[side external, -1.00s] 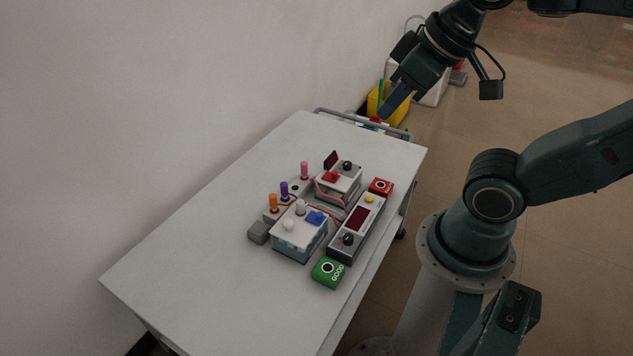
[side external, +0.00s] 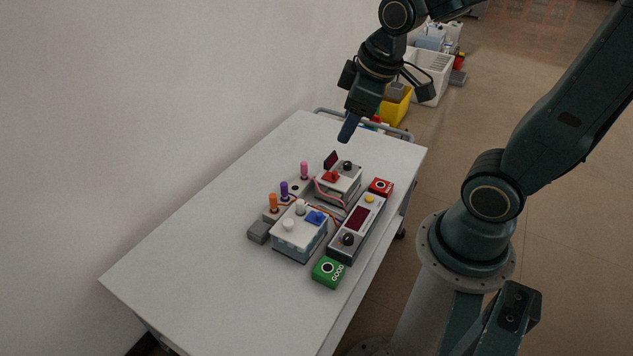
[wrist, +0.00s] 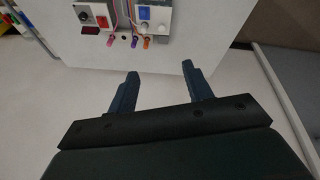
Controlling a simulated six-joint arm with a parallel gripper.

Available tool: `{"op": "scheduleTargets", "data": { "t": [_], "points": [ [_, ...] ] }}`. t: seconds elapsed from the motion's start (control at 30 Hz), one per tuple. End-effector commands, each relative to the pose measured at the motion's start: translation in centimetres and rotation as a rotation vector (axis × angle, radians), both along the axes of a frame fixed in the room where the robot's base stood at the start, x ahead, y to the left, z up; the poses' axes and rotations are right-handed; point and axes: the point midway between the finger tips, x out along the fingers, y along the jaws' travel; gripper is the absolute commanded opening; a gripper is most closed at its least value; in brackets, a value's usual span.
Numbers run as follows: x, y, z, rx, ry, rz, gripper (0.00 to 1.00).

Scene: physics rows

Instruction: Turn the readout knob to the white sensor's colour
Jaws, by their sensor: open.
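The readout box (side external: 357,219) is a long grey box near the table's right edge, with a dark red display, a yellow button and a black knob (side external: 348,239) at its near end. The white sensor cannot be told for sure; a white-topped box (side external: 300,232) with white knobs and a blue part stands left of the readout. A second white-topped box (side external: 338,183) carries a red part and a black knob. My gripper (side external: 346,133) is above the far part of the table, apart from everything. In the wrist view its two fingers (wrist: 164,88) are spread with nothing between them.
Orange (side external: 273,202), purple (side external: 284,190) and pink (side external: 304,170) plugs stand in a row at the left, with wires. A green button block (side external: 328,272) and a red one (side external: 381,187) flank the readout. The near and left tabletop (side external: 190,265) is clear; a wall (side external: 120,120) rises behind.

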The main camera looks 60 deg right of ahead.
Motion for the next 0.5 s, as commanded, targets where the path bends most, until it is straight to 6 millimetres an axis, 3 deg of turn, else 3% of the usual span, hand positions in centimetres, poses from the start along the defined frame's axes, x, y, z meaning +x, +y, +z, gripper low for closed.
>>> {"op": "scheduleTargets", "data": {
  "t": [0.5],
  "points": [
    [3.9,-3.8,-9.6,-0.076,0.153,0.247,0.5]
  ]
}}
